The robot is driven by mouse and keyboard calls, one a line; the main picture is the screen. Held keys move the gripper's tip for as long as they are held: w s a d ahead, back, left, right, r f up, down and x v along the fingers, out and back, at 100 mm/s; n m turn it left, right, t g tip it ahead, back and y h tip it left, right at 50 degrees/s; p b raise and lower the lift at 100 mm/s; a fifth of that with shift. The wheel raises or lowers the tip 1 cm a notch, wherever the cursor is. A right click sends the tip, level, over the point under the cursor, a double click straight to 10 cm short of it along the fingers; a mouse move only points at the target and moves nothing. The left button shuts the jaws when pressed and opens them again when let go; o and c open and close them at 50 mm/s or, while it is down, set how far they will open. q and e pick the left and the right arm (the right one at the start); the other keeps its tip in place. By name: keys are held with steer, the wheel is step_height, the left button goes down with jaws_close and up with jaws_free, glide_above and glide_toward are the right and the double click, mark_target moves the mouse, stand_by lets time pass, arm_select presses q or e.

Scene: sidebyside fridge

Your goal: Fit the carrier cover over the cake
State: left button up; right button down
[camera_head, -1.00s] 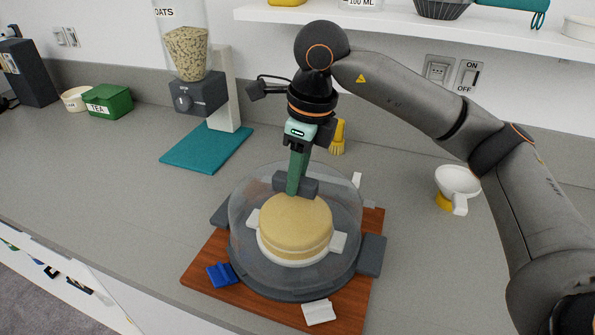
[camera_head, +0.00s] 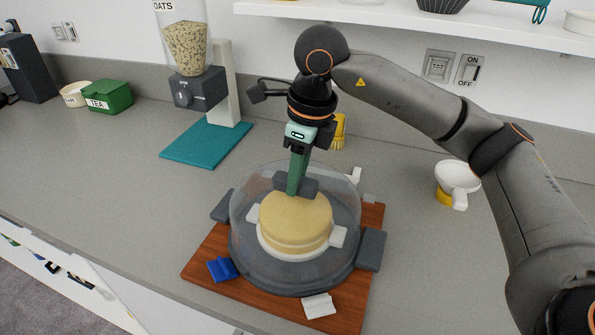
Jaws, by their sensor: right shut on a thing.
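The carrier cover (camera_head: 252,270) is a clear dome with a dark grey rim, side tabs and a dark top handle. The cake (camera_head: 295,218) is a round yellow layered cake, seen through the dome on a white plate or base. The cover surrounds the cake in the picture and looks roughly level; I cannot tell whether its rim is fully seated. My right gripper (camera_head: 298,182) is shut on the cover's top handle from above. Its fingertips partly hide the handle. My left gripper is not in view.
A wooden board (camera_head: 205,262) lies beneath, with a blue clip (camera_head: 222,269) and a white clip (camera_head: 319,306) at its front. A teal mat (camera_head: 205,143) and oats dispenser (camera_head: 198,88) stand back left. A white funnel-like cup (camera_head: 457,180) stands right. Counter on the left is clear.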

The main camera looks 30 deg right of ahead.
steer(key=shift+f, duration=0.25)
steer(key=c, duration=0.5)
jaws_free()
step_height(320, 180, up, 12)
steer(key=s+d+p, duration=0.1)
steer(key=shift+s+r, duration=0.2)
steer(key=shift+d, duration=0.1)
stand_by(0.4)
